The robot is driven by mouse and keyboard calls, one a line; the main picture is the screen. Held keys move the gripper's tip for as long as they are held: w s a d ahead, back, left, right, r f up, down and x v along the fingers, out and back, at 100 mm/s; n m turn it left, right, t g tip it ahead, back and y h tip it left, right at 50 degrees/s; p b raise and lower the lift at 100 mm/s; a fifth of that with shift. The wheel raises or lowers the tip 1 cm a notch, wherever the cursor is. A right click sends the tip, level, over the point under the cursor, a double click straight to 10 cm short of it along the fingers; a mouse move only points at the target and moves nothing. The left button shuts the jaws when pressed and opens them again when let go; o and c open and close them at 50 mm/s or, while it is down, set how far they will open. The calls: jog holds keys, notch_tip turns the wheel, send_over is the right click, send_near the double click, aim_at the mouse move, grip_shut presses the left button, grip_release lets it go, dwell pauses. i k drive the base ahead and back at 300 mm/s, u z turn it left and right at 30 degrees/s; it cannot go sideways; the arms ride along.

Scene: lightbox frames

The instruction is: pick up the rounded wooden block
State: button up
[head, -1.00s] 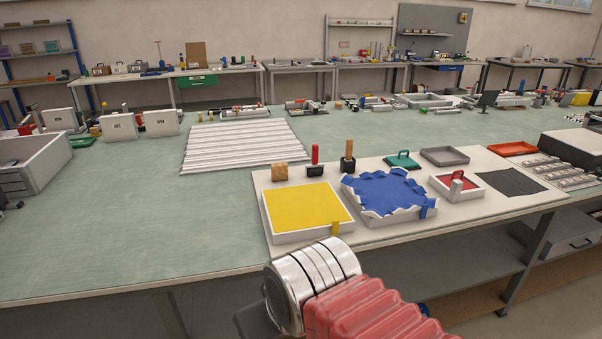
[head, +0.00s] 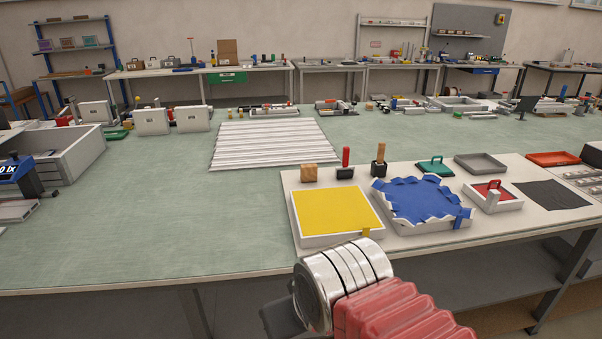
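A small light-brown wooden block (head: 309,172) sits on the pale board on the green-topped bench, just behind the yellow-covered tray (head: 336,210). Its edges look slightly rounded, but it is small in the picture. Nothing touches it from above. My arm, with a polished metal joint and red bellows, shows at the bottom centre, in front of the bench edge and well short of the block. My gripper's fingers are not in view.
A red-handled tool in a black base (head: 345,163) and a wooden-handled one (head: 380,160) stand right of the block. A blue-covered tray (head: 420,200) is in front of them. A ribbed white panel (head: 273,145) lies behind left. The green bench top (head: 180,215) is clear at left.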

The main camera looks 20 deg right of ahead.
aim_at(309, 172)
jog(key=i, duration=0.9)
jog(key=z, duration=0.05)
